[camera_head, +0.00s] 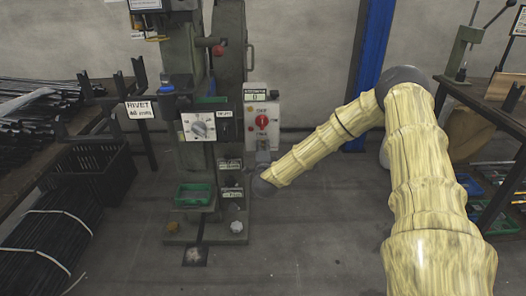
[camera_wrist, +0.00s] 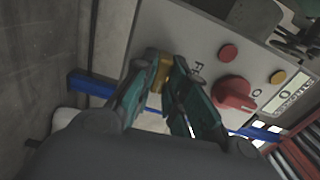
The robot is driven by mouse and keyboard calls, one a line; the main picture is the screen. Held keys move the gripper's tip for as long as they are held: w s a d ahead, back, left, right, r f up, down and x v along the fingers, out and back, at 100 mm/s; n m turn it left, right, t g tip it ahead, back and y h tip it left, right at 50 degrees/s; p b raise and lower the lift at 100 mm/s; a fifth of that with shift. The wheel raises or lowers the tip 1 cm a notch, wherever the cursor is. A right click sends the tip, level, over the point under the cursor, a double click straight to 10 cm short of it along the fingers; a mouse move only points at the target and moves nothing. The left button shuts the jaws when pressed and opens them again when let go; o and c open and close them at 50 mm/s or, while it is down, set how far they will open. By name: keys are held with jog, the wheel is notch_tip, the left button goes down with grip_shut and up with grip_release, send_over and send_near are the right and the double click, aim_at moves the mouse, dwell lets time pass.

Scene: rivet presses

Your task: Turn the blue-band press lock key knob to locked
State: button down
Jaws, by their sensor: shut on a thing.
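A light grey control box (camera_head: 262,100) is mounted on the right side of the green-grey press (camera_head: 190,50). It carries a red rotary switch (camera_head: 262,121). In the wrist view the box face (camera_wrist: 185,35) appears tilted, with the red switch (camera_wrist: 233,93) right of my gripper (camera_wrist: 166,82). My gripper's teal fingers are shut on a small brass-yellow knob (camera_wrist: 163,68), taken to be the lock key knob, near the box's lower end. The fingers partly cover the knob, and its turn position cannot be read. In the head view my gripper is small and unclear below the box.
A red button (camera_wrist: 228,53) and a yellow button (camera_wrist: 277,77) sit near the switch. A white dial panel (camera_head: 199,126) and a green tray (camera_head: 194,195) are on the press. Tables stand left and right. Open floor lies in front.

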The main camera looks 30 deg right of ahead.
jog(key=shift+s+d+f+m, duration=0.1)
jog(key=shift+m, duration=0.4)
jog(key=c, duration=1.4)
grip_release()
jog(key=shift+c, duration=0.2)
jog(key=v, duration=1.2)
